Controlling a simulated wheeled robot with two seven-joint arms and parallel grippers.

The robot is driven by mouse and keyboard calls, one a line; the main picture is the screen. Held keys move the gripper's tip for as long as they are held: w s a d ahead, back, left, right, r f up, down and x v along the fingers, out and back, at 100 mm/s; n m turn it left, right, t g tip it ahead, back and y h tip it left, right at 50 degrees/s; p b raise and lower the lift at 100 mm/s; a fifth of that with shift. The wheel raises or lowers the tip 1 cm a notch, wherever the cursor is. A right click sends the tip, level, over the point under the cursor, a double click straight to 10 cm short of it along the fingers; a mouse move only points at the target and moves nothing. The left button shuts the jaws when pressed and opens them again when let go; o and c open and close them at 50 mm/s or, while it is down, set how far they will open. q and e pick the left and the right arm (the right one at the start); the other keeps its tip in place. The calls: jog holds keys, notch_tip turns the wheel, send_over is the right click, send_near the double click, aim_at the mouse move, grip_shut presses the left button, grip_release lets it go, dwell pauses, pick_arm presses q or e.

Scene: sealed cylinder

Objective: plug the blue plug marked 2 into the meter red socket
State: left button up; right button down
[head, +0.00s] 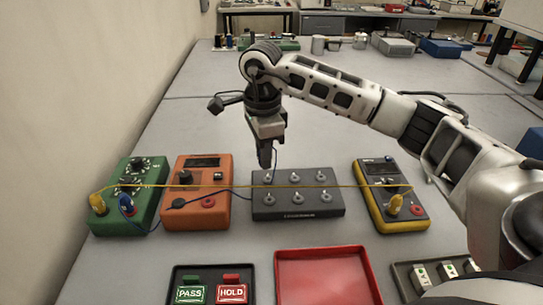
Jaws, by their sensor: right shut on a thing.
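My right gripper (265,158) points down above the back edge of the dark grey terminal box and is shut. A thin blue cable (275,157) hangs beside its fingertips, so it seems to hold a blue plug; the plug and its mark are hidden. Another blue plug (127,204) stands in the green box (143,218) at the left. The orange meter (180,217) has a display, a knob and a red socket (208,203) that looks empty. The yellow-edged meter (400,224) at the right also shows a red socket (417,210). My left gripper is not in view.
A yellow cable (300,186) stretches across the boxes between yellow plugs (97,203) and (395,204). In front are a red tray (325,285) and a PASS/HOLD panel (212,274). The bench behind is mostly clear.

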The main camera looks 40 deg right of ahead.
jog(key=s+a+n, duration=0.1)
jog(key=n, duration=0.2)
jog(key=s+a+n, duration=0.1)
jog(key=a+n, duration=0.1)
jog(key=n, duration=0.2)
jog(key=s+a+n, duration=0.2)
jog(key=n, duration=0.2)
jog(key=shift+a+f, duration=0.25)
jog(key=shift+f, duration=0.15)
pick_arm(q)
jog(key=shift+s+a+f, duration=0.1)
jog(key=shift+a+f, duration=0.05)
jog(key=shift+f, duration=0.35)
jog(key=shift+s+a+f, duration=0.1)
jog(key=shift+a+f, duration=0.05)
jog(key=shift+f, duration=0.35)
pick_arm(e)
jog(key=s+a+n, duration=0.1)
jog(key=n, duration=0.2)
jog(key=s+a+n, duration=0.1)
jog(key=s+n, duration=0.1)
jog(key=n, duration=0.1)
jog(key=s+a+f+n, duration=0.1)
jog(key=a+n, duration=0.1)
jog(key=n, duration=0.2)
jog(key=shift+s, duration=0.2)
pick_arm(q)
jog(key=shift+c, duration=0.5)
pick_arm(e)
jog(key=shift+d, duration=0.1)
